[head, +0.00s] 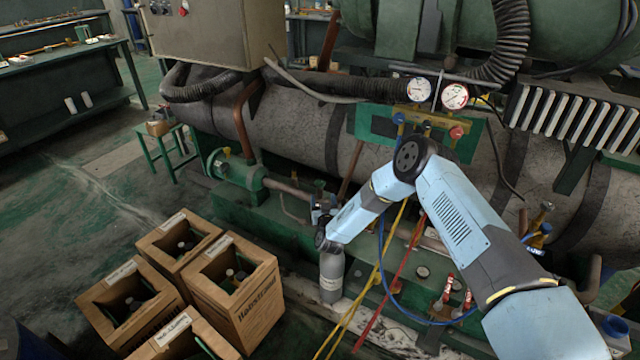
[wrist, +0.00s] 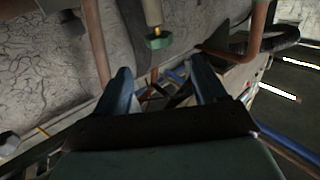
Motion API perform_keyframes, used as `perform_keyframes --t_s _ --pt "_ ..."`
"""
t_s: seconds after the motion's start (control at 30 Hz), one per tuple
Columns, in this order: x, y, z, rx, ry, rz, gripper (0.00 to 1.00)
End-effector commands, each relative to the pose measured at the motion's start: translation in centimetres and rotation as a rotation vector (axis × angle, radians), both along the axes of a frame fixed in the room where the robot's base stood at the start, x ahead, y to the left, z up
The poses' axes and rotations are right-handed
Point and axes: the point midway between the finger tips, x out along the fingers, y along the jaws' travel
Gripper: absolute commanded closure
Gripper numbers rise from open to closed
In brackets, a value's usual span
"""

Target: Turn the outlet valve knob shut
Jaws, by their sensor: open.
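In the wrist view, a round green knob (wrist: 159,42) sits on a brass stem below a pale cylindrical body. It lies beyond the fingertips, roughly in line with the gap between them. No label shows, so I cannot tell for sure that it is the outlet valve knob. My gripper (wrist: 160,72) is open, with its two blue-grey fingers apart and nothing seen between them. In the head view, my gripper (head: 323,204) is in front of the big tank, above a grey bottle (head: 331,278); its fingertips are small and partly hidden there.
A gauge manifold (head: 428,125) stands behind my arm, with yellow, red and blue hoses hanging down. Red-handled valves (head: 449,287) are at lower right. A green pump (head: 235,172) and copper pipe (head: 243,115) are left of the gripper.

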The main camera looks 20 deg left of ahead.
Motion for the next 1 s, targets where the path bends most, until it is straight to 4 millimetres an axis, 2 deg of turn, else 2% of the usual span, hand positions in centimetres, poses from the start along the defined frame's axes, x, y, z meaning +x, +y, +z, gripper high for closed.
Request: perform_keyframes --t_s 0.1,0.5,0.73,1.0 --pt "2.0 0.8 0.1 0.003 -0.003 -0.003 0.29" --pt "7.9 3.5 0.1 0.001 -0.003 -0.004 0.29" --pt "9.9 4.4 0.0 0.002 -0.001 -0.002 0.29" --pt "10.5 4.7 0.1 0.001 -0.002 -0.001 0.29"
